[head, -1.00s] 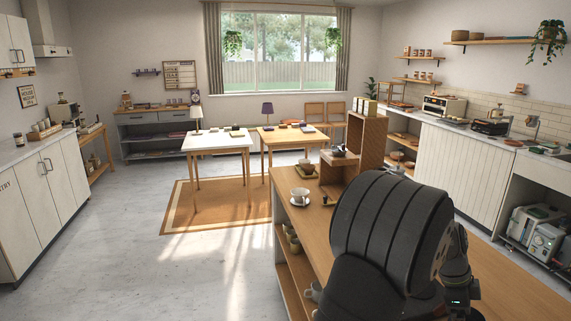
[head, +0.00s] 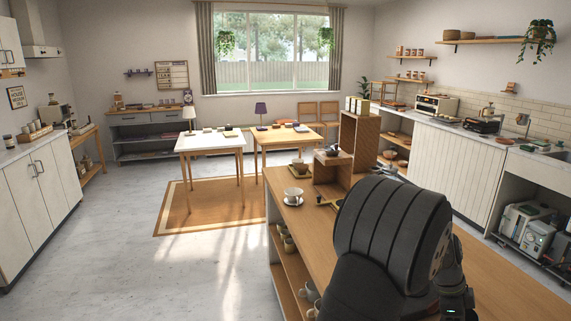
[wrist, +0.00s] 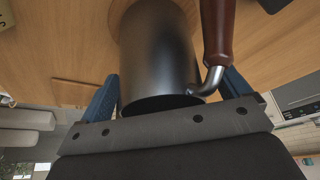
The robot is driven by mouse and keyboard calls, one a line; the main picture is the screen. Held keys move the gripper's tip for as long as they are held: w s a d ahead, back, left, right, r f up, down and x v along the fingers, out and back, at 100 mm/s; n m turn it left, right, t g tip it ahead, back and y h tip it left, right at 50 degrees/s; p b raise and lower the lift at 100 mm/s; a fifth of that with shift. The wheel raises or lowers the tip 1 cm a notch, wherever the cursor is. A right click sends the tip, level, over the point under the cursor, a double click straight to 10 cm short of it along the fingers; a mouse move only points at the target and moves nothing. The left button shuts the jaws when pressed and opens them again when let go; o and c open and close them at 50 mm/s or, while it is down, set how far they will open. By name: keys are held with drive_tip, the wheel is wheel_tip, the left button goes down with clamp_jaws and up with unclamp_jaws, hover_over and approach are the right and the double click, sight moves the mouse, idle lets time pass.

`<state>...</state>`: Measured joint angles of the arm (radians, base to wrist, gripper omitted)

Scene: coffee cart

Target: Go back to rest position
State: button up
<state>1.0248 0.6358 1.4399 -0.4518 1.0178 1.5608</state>
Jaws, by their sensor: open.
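My gripper (wrist: 170,92) shows in the wrist view with its two blue fingers apart, one on each side of a dark metal pitcher (wrist: 158,60). The pitcher has a brown wooden handle (wrist: 217,35) on a metal bracket, to the right of its body. Its far end meets a round wooden patch on the wooden surface. I cannot tell whether either finger touches the pitcher. In the head view my own arm covers the lower right, and the fingers and the pitcher are hidden behind it.
On the wooden counter (head: 500,275) stand a white cup on a saucer (head: 293,197) and a wooden box shelf (head: 333,172), both beyond my arm. Mugs (head: 309,292) sit on the shelves below. Open floor (head: 120,260) lies to the left.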

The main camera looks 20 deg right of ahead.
wheel_tip(320, 180, up, 9)
drive_tip(key=w+d+r+n+t+h, duration=0.1)
drive_tip(key=w+d+r+n+t, duration=0.3)
drive_tip(key=w+n, duration=0.45)
drive_tip(key=shift+n+g, duration=0.35)
drive_tip(key=shift+g, duration=0.05)
drive_tip(key=shift+w+a+f, duration=0.4)
drive_tip(key=shift+w+f, duration=1.25)
drive_tip(key=shift+w, duration=0.15)
drive_tip(key=shift+w+a+f, duration=0.35)
drive_tip(key=shift+w+f, duration=1.25)
drive_tip(key=shift+w, duration=0.2)
drive_tip(key=shift+w+a+f, duration=0.4)
drive_tip(key=shift+w+f, duration=1.25)
drive_tip(key=shift+w, duration=0.15)
